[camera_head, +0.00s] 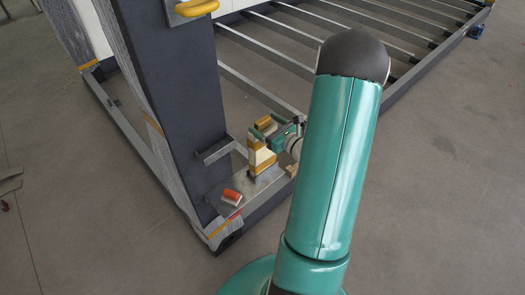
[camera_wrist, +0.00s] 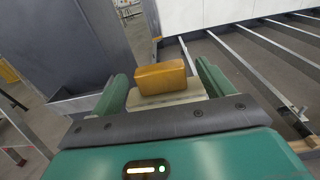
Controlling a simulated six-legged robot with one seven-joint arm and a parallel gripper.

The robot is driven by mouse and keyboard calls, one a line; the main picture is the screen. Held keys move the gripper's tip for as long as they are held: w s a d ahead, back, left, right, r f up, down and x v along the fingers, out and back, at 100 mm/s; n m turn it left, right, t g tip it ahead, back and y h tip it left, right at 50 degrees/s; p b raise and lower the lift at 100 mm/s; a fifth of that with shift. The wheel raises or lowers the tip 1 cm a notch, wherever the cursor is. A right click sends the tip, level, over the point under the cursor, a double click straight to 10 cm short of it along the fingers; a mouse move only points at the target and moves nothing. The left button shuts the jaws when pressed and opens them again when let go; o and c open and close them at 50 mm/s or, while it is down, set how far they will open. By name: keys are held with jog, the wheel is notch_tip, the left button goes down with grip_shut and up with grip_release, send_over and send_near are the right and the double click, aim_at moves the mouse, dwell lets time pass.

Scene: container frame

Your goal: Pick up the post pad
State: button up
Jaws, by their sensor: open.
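A block with an orange-yellow top and cream side, which I take to be the post pad, shows between my gripper's fingers in the wrist view (camera_wrist: 160,77). In the head view, an orange-yellow and cream block (camera_head: 262,160) stands at the foot of the dark post, beside my gripper (camera_head: 268,132). My gripper (camera_wrist: 162,84) is open, one green finger on each side of the block. I cannot tell whether the fingers touch it. My green arm hides part of the area to the right in the head view.
A dark upright post (camera_head: 175,90) with a yellow handle (camera_head: 197,8) rises beside the block. A red cylinder (camera_head: 232,196) lies on the metal corner plate (camera_head: 262,189). Metal cross bars (camera_head: 330,35) run behind. The grey floor (camera_head: 450,170) at right is clear.

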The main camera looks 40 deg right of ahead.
jog(key=shift+w, duration=0.25)
jog(key=c, duration=1.4)
jog(key=shift+o, duration=0.2)
jog(key=shift+r, duration=0.2)
